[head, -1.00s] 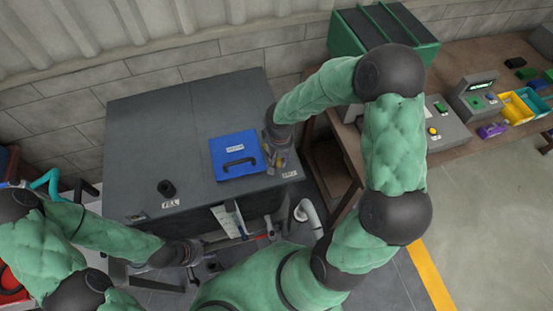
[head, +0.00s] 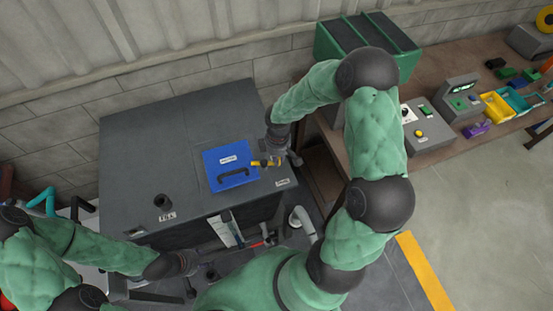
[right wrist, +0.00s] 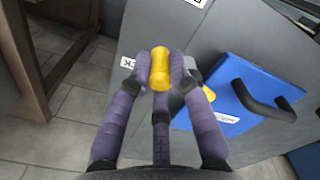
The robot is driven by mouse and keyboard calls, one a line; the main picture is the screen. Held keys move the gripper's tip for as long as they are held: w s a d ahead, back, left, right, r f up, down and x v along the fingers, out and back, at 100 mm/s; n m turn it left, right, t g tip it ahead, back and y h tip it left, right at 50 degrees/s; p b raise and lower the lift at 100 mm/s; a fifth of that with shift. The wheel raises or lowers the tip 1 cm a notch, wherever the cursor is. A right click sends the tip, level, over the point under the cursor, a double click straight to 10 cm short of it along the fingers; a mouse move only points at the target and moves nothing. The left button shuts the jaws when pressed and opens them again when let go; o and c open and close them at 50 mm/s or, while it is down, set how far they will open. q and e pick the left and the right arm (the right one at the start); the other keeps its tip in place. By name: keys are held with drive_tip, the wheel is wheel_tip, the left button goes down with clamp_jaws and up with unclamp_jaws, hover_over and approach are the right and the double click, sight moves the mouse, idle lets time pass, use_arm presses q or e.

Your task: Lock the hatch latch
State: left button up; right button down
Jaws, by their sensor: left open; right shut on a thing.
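The blue hatch (head: 222,179) with a black handle (head: 233,173) lies closed-looking on top of the dark grey cabinet. A yellow latch part (head: 260,163) shows at its right edge. My right gripper (head: 275,161) is at that edge, its fingers partly hidden in the head view. In the right wrist view, it is shut on a yellow latch knob (right wrist: 160,68); another yellow piece (right wrist: 208,93) shows behind a finger, beside the blue hatch (right wrist: 228,88). My left gripper (head: 193,263) is open in front of the cabinet, away from the hatch.
The cabinet top (head: 150,130) is mostly clear, with a black filler neck (head: 162,202) and a white label (head: 283,183). A grey pipe (head: 302,222) stands at its front right. A workbench (head: 440,100) with control boxes and bins is at the right.

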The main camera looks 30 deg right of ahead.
drive_tip(key=shift+w+d+f+n+p, duration=0.1)
drive_tip(key=shift+w+d+n+p, duration=0.2)
drive_tip(key=shift+n, duration=0.6)
drive_tip(key=shift+w+d+n+p, duration=0.1)
drive_tip(key=shift+w+n+p, duration=0.25)
drive_tip(key=shift+n, duration=0.55)
drive_tip(key=c, duration=1.3)
unclamp_jaws()
drive_tip(key=shift+o, duration=0.8)
drive_tip(key=shift+w+d, duration=0.1)
drive_tip(key=shift+d, duration=0.1)
drive_tip(key=shift+a, duration=0.1)
drive_tip(key=shift+r, duration=0.2)
drive_tip(key=shift+w+r, duration=0.1)
drive_tip(key=shift+r, duration=0.2)
wheel_tip(320, 180, up, 11)
